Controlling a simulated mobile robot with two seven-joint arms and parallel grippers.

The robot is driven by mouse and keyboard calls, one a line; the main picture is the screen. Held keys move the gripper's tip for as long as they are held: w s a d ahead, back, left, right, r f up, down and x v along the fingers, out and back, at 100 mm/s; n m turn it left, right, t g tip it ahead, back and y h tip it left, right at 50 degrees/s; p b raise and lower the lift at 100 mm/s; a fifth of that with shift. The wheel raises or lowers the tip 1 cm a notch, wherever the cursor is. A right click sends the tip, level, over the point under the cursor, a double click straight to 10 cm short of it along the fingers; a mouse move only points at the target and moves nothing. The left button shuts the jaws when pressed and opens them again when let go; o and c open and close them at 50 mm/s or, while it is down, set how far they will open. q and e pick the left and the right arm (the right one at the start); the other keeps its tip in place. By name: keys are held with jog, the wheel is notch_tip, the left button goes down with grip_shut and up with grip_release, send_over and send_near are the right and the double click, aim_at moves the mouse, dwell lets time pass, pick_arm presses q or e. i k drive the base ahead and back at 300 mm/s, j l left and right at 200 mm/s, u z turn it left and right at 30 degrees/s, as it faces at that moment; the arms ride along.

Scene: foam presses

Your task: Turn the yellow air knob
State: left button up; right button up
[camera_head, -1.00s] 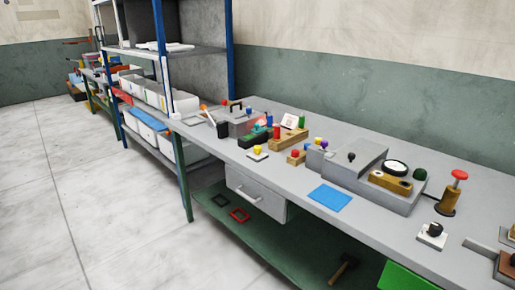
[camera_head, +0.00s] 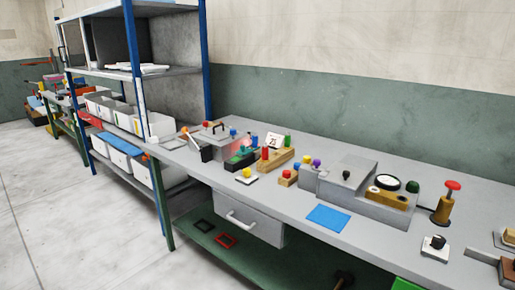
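A yellow knob (camera_head: 247,172) stands on a small white square plate (camera_head: 245,180) on the grey bench top, near its front edge and above the drawer. It looks upright, but it is too small to tell which way it is turned. Neither of my grippers shows in the head view, and nothing touches the knob.
Wooden blocks with coloured knobs (camera_head: 277,158) stand right of the yellow knob. A grey box with a gauge (camera_head: 388,181), a blue sheet (camera_head: 328,218) and a red-topped post (camera_head: 453,186) lie further right. A shelf rack (camera_head: 209,90) rises on the left. The floor (camera_head: 75,215) in front looks clear.

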aim_at(246, 172)
jog(key=i+j+z, duration=0.25)
jog(key=j, duration=0.45)
jog(key=j+z, duration=0.2)
jog(key=j, duration=0.5)
jog(key=j+z, duration=0.25)
jog(key=j, duration=0.5)
jog(key=i+j+z, duration=0.1)
jog(key=i+j, duration=0.2)
jog(key=i, duration=0.25)
jog(key=i+j, duration=0.3)
jog(key=i, duration=0.2)
jog(key=z, duration=0.05)
